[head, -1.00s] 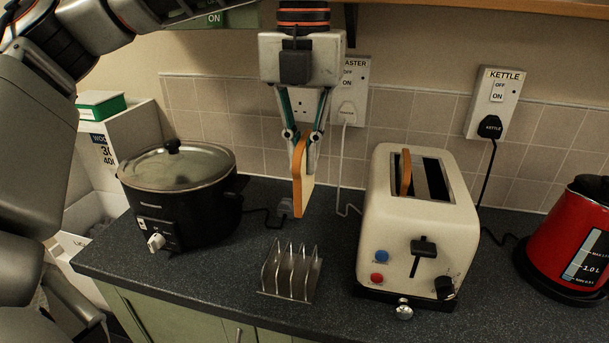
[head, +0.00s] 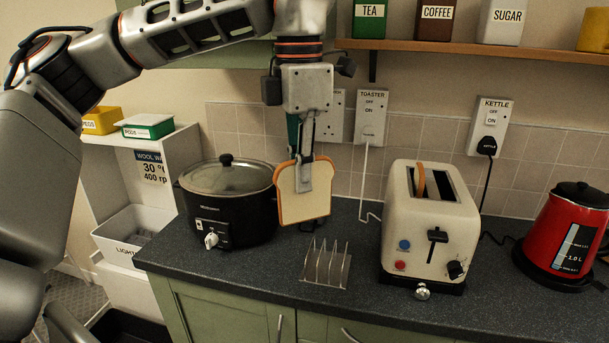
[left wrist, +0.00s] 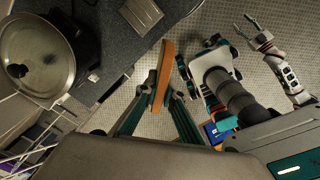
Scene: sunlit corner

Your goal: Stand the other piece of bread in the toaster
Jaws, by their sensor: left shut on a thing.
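My left gripper (head: 304,180) is shut on a slice of bread (head: 289,208), holding it by its upper part above the counter, its broad face toward the head camera. In the left wrist view the slice (left wrist: 164,75) shows edge-on between the fingers. The cream toaster (head: 430,222) stands to the right of and apart from the held slice. Another slice (head: 421,180) stands upright in its left slot; the right slot looks empty. My right gripper (left wrist: 243,25) shows small in the left wrist view, its fingers apart and empty.
A metal toast rack (head: 327,268) stands empty on the dark counter (head: 240,275), below the held slice. A black slow cooker (head: 235,215) is at left and a red kettle (head: 567,232) at right. A shelf (head: 480,50) with tins hangs above. The toaster's cord runs behind.

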